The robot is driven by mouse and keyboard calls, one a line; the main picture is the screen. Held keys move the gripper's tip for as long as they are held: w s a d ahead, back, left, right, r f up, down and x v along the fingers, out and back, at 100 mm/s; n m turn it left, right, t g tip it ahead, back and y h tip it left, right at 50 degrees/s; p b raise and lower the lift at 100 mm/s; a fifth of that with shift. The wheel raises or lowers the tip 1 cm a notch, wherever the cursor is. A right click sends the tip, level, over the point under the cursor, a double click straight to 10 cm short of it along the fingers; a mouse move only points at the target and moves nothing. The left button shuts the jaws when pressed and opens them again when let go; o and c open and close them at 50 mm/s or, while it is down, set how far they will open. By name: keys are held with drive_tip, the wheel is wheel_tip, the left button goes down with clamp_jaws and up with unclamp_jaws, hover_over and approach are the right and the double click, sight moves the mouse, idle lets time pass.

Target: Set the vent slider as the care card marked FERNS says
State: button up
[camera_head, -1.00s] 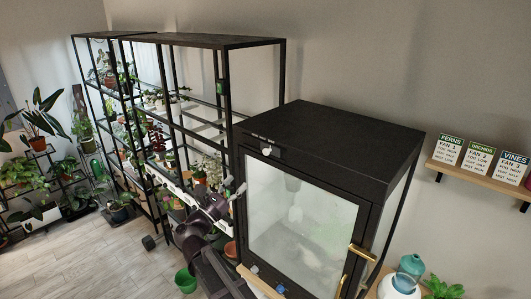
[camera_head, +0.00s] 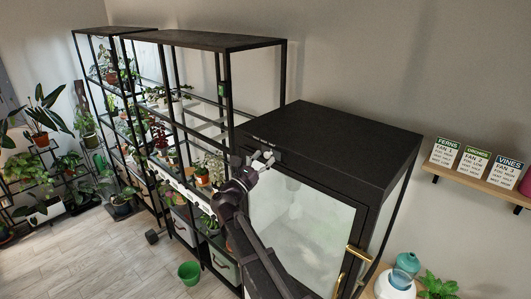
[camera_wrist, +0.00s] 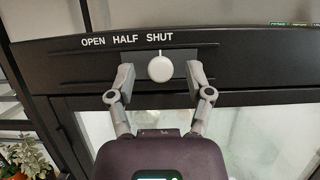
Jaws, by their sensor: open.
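The vent slider's round white knob (camera_wrist: 161,68) sits below the word SHUT on the cabinet's upper front edge. The printed labels OPEN, HALF and SHUT (camera_wrist: 127,41) run left to right above its dark track. My gripper (camera_wrist: 160,76) is open, with one finger on each side of the knob and a gap on both sides. In the head view my gripper (camera_head: 262,160) is at the cabinet's top front left corner and partly covers the knob. The care card marked FERNS (camera_head: 444,153) stands on the wall shelf at right; its vent line is too small to read surely.
The black cabinet (camera_head: 330,143) has a glass door with a brass handle (camera_head: 357,257). ORCHIDS (camera_head: 475,162) and VINES (camera_head: 507,170) cards stand beside the FERNS card. Plant racks (camera_head: 215,42) stand close on the left. A green pot (camera_head: 189,273) is on the floor.

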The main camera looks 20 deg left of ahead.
sight(263, 147)
drive_tip(key=shift+w+d+r, duration=0.2)
drive_tip(key=shift+w+r, duration=0.05)
drive_tip(key=shift+w, duration=0.25)
clamp_jaws()
drive_tip(key=shift+w+a, duration=0.35)
drive_tip(key=shift+a, duration=0.55)
drive_tip(key=shift+w+a, duration=0.3)
drive_tip(key=shift+a, duration=0.55)
drive_tip(key=shift+d, duration=0.1)
unclamp_jaws()
drive_tip(key=shift+f, duration=0.1)
